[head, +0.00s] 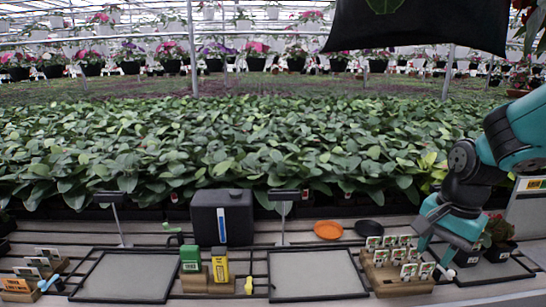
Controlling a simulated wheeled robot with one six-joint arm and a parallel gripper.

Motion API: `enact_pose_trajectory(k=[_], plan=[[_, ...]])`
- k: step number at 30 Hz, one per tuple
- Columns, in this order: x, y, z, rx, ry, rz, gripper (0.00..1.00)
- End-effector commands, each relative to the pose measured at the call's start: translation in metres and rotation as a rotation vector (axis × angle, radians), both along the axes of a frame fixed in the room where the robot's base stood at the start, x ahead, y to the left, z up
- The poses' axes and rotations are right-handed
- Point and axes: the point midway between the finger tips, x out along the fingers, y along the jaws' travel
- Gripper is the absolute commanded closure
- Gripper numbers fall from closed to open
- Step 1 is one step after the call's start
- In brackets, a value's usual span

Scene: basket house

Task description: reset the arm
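My arm comes in from the right edge in teal and dark grey and bends down to the bench. My gripper (434,258) points down at the right end of the bench. Its two teal fingers look spread apart, with nothing seen between them. It is just right of a wooden rack of seed packets (402,288) and overlaps its right edge in the picture; I cannot tell whether they touch. A potted plant (500,240) in a dark pot stands close to the right of the gripper.
The slatted bench holds two framed grey trays (128,276) (318,274), a black box (222,218), green and yellow packs (219,266), an orange dish (328,230), a black dish (368,228) and a left packet rack (30,272). A dark panel (420,25) hangs at upper right.

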Motion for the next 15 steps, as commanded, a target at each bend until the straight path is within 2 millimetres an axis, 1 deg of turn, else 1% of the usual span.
enact_pose_trajectory(k=[1,2,5,6,8,9,12,15], plan=[[-0.009,0.017,0.009,0.012,-0.020,0.102,0.65],[-0.015,0.026,0.013,0.019,-0.030,0.167,0.65],[-0.042,0.060,0.029,0.049,-0.074,0.422,0.65],[-0.056,0.075,0.036,0.063,-0.097,0.541,0.65],[-0.081,0.097,0.046,0.084,-0.138,0.739,0.65],[-0.100,0.111,0.052,0.099,-0.167,0.879,0.65],[-0.144,0.137,0.062,0.133,-0.237,1.192,0.65],[-0.173,0.150,0.066,0.154,-0.286,1.395,0.65]])
